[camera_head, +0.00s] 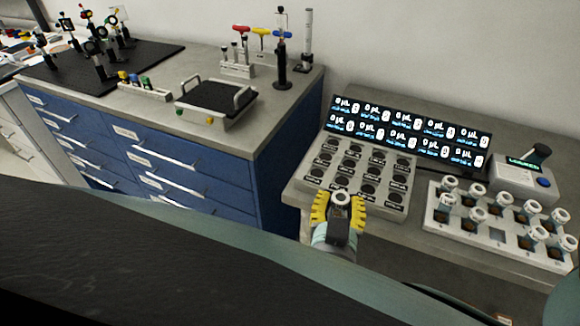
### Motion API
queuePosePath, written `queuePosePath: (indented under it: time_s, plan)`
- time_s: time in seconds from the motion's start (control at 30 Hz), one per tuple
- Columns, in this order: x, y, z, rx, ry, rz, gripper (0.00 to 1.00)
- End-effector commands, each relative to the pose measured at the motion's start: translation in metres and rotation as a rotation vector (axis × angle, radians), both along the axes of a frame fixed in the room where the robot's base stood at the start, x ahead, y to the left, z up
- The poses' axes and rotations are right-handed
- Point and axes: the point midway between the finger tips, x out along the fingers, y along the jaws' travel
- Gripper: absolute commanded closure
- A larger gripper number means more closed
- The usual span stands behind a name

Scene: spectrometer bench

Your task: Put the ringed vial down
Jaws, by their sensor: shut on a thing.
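My gripper (338,211), with yellow ridged fingers, is shut on a vial (341,198). Only the vial's pale round top with a darker centre shows between the fingers. Its body is hidden by the gripper. The gripper is at the front edge of a grey block with labelled round dark wells (298,180), and covers part of that edge in the picture. I cannot tell whether the vial touches the block. The visible wells look empty. A white rack (467,233) to the right holds several white-capped vials with dark contents and has some empty places.
A dark display panel (408,133) with several "0 µL" readouts stands behind the block. A small white device (524,178) with a green screen stands behind the rack. At the left, a blue drawer cabinet (190,172) carries a balance-like device (215,101) and tools.

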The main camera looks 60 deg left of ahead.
Motion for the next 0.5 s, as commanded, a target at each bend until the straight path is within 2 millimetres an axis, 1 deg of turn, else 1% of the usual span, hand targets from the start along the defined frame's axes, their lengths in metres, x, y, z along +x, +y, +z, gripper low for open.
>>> queuePosePath:
  time_s: [0.03, 0.2, 0.4, 0.5]
  plan:
    - [-0.007, -0.001, 0.000, -0.003, 0.004, 0.007, 1.00]
    - [-0.017, -0.003, 0.001, -0.001, 0.001, 0.007, 1.00]
    - [-0.018, -0.004, 0.001, -0.001, 0.000, 0.005, 1.00]
    - [-0.013, -0.004, 0.002, 0.000, 0.000, -0.008, 1.00]
